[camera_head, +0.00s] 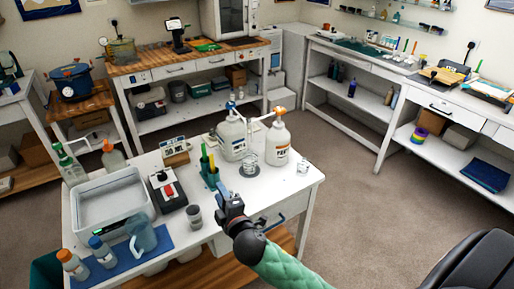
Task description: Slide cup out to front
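A clear cup (250,158) stands upright on a dark round base (249,170) on the white table, in front of two large white pump bottles. One bottle (232,137) has a blue pump top; the other (277,141) has an orange one. Another small clear cup (302,168) stands at the table's right side, and a grey cup (194,216) stands near the front edge. My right gripper (222,190) reaches in from the lower right, in front of and left of the clear cup, apart from it in the picture. Its finger gap cannot be made out. My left gripper is out of view.
A holder with green and yellow pens (210,172) is close behind my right gripper. A scale with a red item (168,191), a clear bin (113,205), a blue-grey pitcher (141,236) and several small bottles fill the left side. The front right tabletop is fairly clear.

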